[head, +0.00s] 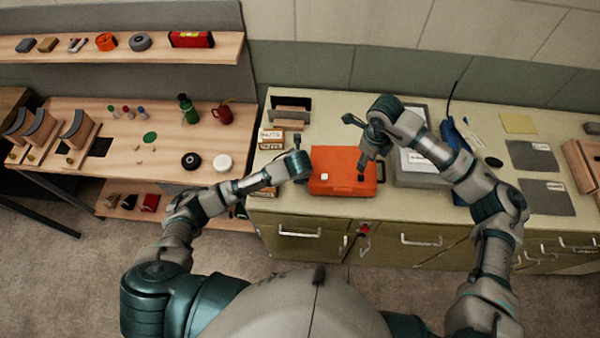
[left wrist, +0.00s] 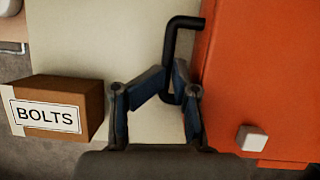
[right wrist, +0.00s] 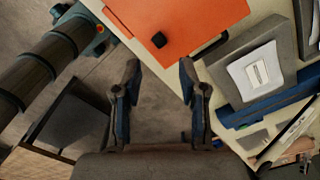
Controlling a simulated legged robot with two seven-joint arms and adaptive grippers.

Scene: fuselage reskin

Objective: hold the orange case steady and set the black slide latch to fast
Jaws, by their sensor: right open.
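The orange case (head: 342,185) lies flat on the pale counter. On its top are a small white square block (head: 323,176), also in the left wrist view (left wrist: 251,138), and the small black slide latch (head: 361,177), which shows clearly in the right wrist view (right wrist: 158,40). The latch's setting cannot be read. My left gripper (head: 301,160) is at the case's left side. In the left wrist view its fingers (left wrist: 172,80) close around a bent black handle (left wrist: 184,22) beside the case. My right gripper (right wrist: 160,63) is open and empty, above the case near the latch.
A box marked BOLTS (left wrist: 65,105) and other small boxes (head: 270,137) stand left of the case. A grey tray (head: 420,180) with a white label is close on the right. Grey mats (head: 545,197) lie farther right. A drawer front is below the counter edge.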

